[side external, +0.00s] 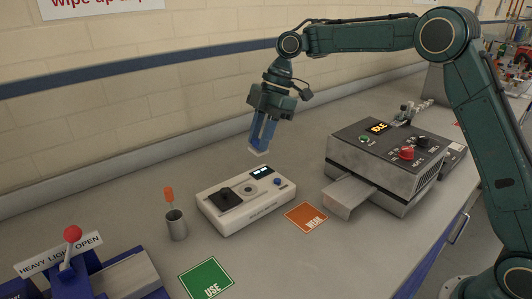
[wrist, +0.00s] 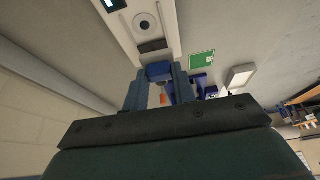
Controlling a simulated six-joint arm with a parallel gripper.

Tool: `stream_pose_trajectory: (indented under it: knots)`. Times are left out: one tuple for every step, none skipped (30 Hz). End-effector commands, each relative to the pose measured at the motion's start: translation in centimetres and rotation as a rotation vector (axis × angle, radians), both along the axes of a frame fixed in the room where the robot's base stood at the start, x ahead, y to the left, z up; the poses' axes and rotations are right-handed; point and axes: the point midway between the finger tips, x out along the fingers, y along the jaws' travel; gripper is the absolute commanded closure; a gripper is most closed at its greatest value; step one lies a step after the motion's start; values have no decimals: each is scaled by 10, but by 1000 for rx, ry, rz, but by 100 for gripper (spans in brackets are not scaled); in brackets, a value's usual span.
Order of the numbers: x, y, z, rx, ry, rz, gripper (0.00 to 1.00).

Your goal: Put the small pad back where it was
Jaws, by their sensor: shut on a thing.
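My gripper (side external: 260,143) has blue fingers and points down above the back of the white tester box. It is shut on a small pale pad (side external: 258,153), which shows as a thin edge at the fingertips, held clear of the box. The white tester box (side external: 248,210) has a dark square with a knob, a small lit display and a blue knob. In the wrist view, the fingers of my gripper (wrist: 153,82) reach toward the box (wrist: 165,15). The pad's outline is hard to make out there.
A grey cup (side external: 177,226) with an orange-handled tool stands left of the box. A green USE card (side external: 206,278) and an orange WEAR card (side external: 306,217) lie in front. A dark-topped machine (side external: 385,150) stands at right, a blue lever fixture (side external: 130,275) at front left.

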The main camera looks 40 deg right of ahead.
Motion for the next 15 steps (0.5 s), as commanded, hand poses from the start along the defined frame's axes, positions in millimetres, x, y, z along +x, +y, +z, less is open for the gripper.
stream_pose_trajectory:
  knots:
    - [-10, -3, 7, -1, -1, 1, 92]
    - [-15, -4, 9, -1, -1, 3, 92]
    - [-23, -6, 12, -2, -1, 4, 92]
    - [-28, -7, 15, -2, -1, 5, 92]
    - [-34, -8, 17, -3, 0, 6, 92]
    - [-41, -10, 20, -3, -1, 9, 92]
    - [-47, -11, 22, -3, 0, 10, 92]
    - [-53, -12, 24, -4, 1, 12, 92]
    - [-61, -14, 26, -4, 0, 14, 92]
    - [-67, -15, 28, -4, 0, 14, 92]
    - [-73, -16, 29, -5, 0, 15, 92]
    - [-81, -18, 31, -5, 0, 18, 92]
    - [-87, -18, 32, -6, 1, 19, 92]
    - [-92, -19, 34, -6, 0, 21, 92]
    - [-100, -20, 35, -6, 0, 24, 92]
